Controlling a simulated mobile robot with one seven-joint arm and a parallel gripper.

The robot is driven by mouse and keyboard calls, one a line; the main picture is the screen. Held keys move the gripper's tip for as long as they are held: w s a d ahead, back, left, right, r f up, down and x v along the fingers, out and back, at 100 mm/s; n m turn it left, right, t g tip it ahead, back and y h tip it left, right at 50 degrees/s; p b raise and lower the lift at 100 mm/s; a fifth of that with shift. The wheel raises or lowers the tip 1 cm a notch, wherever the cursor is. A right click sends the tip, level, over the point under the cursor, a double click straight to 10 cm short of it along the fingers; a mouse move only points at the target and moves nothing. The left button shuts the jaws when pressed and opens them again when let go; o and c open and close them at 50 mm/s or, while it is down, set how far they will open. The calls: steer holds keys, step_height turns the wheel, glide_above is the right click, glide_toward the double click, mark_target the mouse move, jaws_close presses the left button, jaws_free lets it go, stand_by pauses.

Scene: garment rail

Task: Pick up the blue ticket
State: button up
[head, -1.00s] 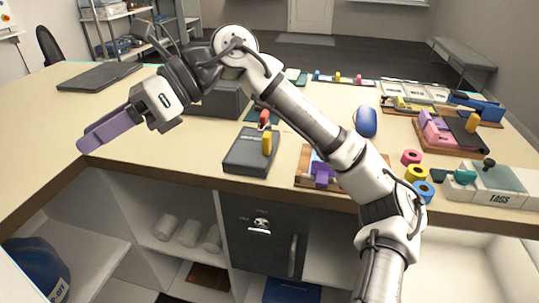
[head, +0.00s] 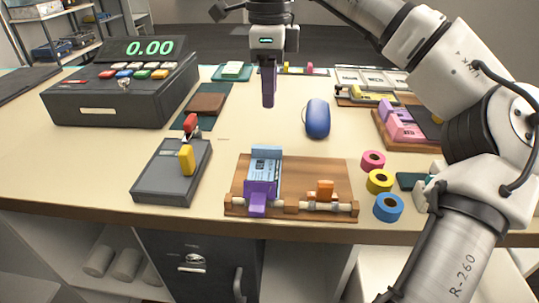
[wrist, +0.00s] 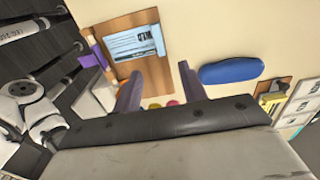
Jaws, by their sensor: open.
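The blue ticket (head: 264,171) is a light blue card with dark print, lying on a wooden board (head: 314,181) near the counter's front edge. A purple clip (head: 259,192) covers its front end. The ticket also shows in the wrist view (wrist: 128,45), with a light blue piece at its other end. My gripper (head: 268,103) points down above the counter, behind the ticket in the head view, apart from it. In the wrist view its purple fingers (wrist: 160,88) are spread, with nothing held between them.
An orange piece (head: 325,190) sits on a rail on the same board. A grey box (head: 170,172) with a yellow handle stands to the left, a cash register (head: 115,90) behind it. A blue oval object (head: 317,118) lies behind the board. Tape rolls (head: 388,207) stand to the right.

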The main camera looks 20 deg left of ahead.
glide_above(272, 147)
steer(key=f, duration=0.6)
steer(key=shift+s+a+f, duration=0.2)
steer(key=shift+a+f, duration=0.05)
steer(key=shift+f, duration=0.1)
steer(key=shift+w+d+f, duration=0.1)
steer(key=shift+d+f, duration=0.05)
steer(key=shift+f, duration=1.2)
steer(key=shift+w+d+f, duration=0.1)
steer(key=shift+f, duration=1.25)
steer(key=shift+c, duration=0.4)
jaws_close()
